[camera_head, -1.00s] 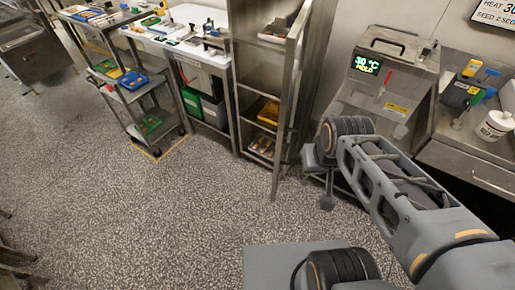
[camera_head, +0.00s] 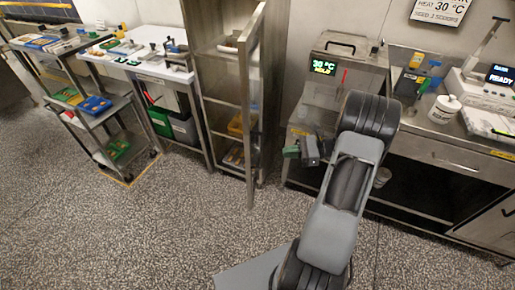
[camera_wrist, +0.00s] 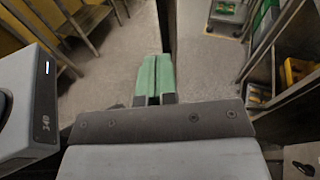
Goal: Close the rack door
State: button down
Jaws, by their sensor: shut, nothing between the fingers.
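The metal rack (camera_head: 192,75) stands against the back wall, its shelves showing. Its door (camera_head: 250,120) stands open, swung out toward me and seen almost edge-on as a tall narrow upright. My gripper (camera_head: 286,152) is just right of the door in the head view, with green fingertips shut and empty. In the wrist view the fingertips (camera_wrist: 155,78) are together, and the door (camera_wrist: 167,25) shows as a dark upright strip just beyond them. I cannot tell whether they touch it. The rack's shelves are at the right of that view.
A yellow bin (camera_wrist: 296,70) sits on a rack shelf. A white-topped table (camera_head: 150,62) and a cart (camera_head: 85,110) stand left of the rack. A steel machine with a green display (camera_head: 323,67) and a counter (camera_head: 455,150) stand right. The floor in front is clear.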

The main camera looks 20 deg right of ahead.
jog(key=w+a+f+m+t+p, duration=0.1)
jog(key=w+a+m+t+p, duration=0.1)
jog(key=w+a, duration=0.5)
jog(key=shift+w+a+t, duration=0.3)
jog(key=shift+a, duration=0.6)
